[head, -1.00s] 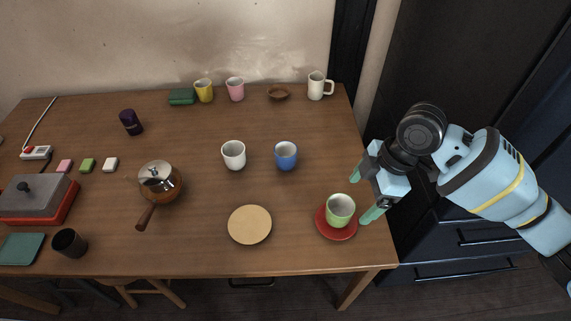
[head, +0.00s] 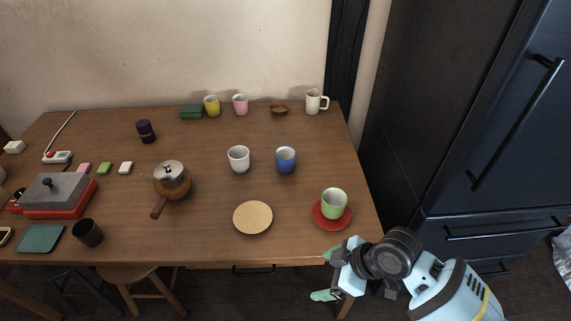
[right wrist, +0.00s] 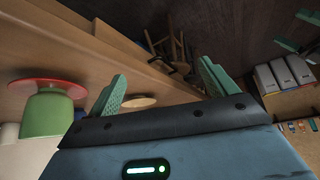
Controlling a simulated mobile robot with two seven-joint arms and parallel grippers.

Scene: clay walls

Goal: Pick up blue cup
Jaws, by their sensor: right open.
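The blue cup (head: 286,160) stands upright on the wooden table, right of the white cup (head: 239,159) and behind the green cup in the head view. My right gripper (head: 326,275) is open and empty at the table's front right edge, well in front of the blue cup and apart from it. Its two teal fingers (right wrist: 163,78) stand apart in the right wrist view, with nothing between them. My left gripper does not show in the head view.
The green cup (head: 334,203) on its red saucer (head: 319,221) stands between my right gripper and the blue cup. A tan plate (head: 253,217) lies left of them. A wooden-handled pot (head: 172,184) stands farther left. Bare tabletop surrounds the blue cup.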

